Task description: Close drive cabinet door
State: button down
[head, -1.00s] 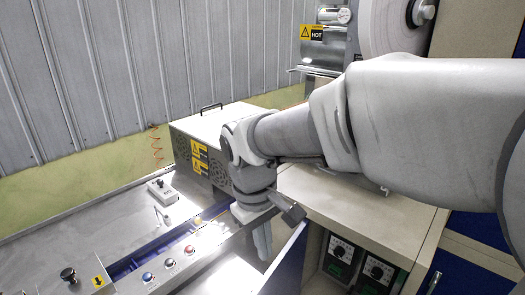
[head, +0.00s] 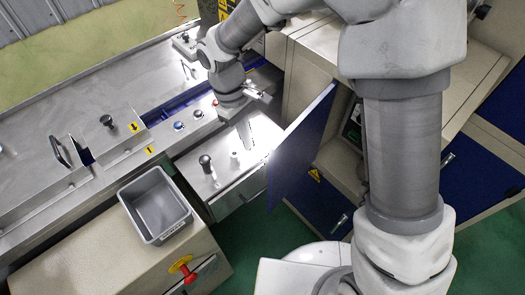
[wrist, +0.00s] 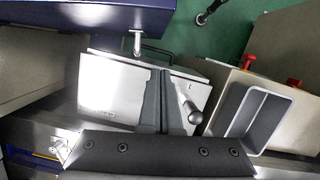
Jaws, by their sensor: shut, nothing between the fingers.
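The blue drive cabinet door (head: 300,150) stands open in the head view, swung out from the beige cabinet (head: 300,85). Dial controls show only partly in the opening behind it. My gripper (head: 249,140) points down, left of the door and apart from it, above a silver machine surface. In the wrist view, my gripper (wrist: 164,76) is shut and empty, its two dark fingers together. The door, as a dark blue panel (wrist: 85,14), shows along the top there, with a metal handle (wrist: 137,42) projecting from it.
A grey bin (head: 156,205) stands on a beige housing with a red knob (head: 188,277). A silver box with a black knob (head: 205,161) lies below my gripper. Lower blue cabinet doors (head: 325,195) are at the right. Green floor shows between the machines.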

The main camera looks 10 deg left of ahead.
jog(key=shift+s+d+f+p, duration=0.15)
jog(key=shift+s+d+f, duration=0.25)
jog(key=shift+d, duration=0.25)
jog(key=shift+s+d+f+p, duration=0.15)
jog(key=shift+s+d+f, duration=0.25)
jog(key=shift+d, duration=0.3)
jog(key=shift+s+d+f+p, duration=0.15)
jog(key=shift+s+d+f, duration=0.2)
jog(key=shift+d, duration=0.3)
jog(key=shift+s+d, duration=0.1)
jog(key=shift+s, duration=0.05)
